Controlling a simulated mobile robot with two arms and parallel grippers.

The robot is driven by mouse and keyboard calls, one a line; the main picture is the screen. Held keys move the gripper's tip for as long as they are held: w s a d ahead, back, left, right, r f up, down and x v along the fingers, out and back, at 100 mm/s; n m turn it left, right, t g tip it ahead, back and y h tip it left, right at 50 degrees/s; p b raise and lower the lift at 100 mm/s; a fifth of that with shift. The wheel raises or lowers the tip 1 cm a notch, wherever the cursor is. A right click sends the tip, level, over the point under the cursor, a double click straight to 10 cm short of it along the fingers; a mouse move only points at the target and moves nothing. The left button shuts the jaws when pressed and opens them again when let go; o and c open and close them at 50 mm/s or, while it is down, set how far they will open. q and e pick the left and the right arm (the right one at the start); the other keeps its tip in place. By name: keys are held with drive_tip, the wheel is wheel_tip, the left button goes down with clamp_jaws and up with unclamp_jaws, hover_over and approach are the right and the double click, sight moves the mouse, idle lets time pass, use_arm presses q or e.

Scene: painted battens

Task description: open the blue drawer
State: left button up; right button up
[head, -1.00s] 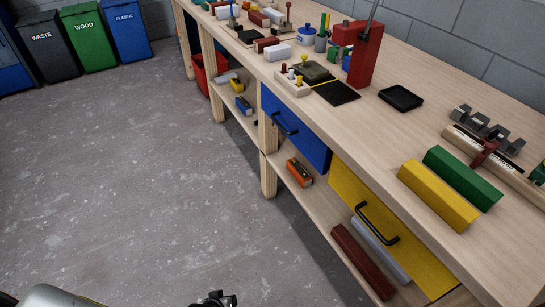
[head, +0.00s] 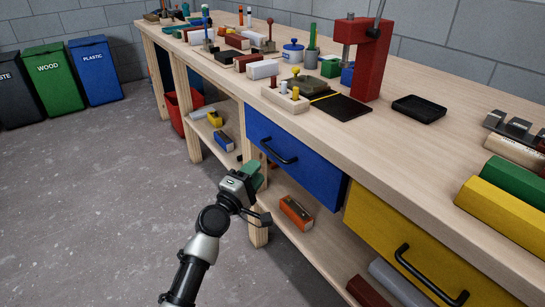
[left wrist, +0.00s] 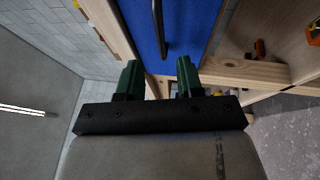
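The blue drawer (head: 312,172) sits under the tabletop of the wooden workbench and looks shut. Its black bar handle (head: 279,152) runs across the front. My left gripper (head: 254,178) is in front of and below the handle, apart from it. In the left wrist view the two green fingers (left wrist: 159,76) are spread with nothing between them, and the blue drawer front (left wrist: 187,32) and the handle (left wrist: 159,25) lie ahead of them. My right gripper is not in view.
A yellow drawer (head: 372,232) with a black handle is to the right. The bench leg (head: 258,233) and lower shelf, with an orange block (head: 296,212), are below the blue drawer. A red bin (head: 180,112) stands further left. The floor in front is clear.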

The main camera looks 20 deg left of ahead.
sight(273, 152)
use_arm(q)
drive_tip(key=b+x, duration=0.1)
drive_tip(key=x, duration=0.7)
drive_tip(key=shift+w+d, duration=0.15)
drive_tip(key=shift+w, duration=0.25)
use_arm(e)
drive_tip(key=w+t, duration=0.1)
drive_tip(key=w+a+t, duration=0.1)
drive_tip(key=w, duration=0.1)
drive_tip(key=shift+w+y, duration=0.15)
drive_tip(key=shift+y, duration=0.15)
use_arm(q)
clamp_jaws()
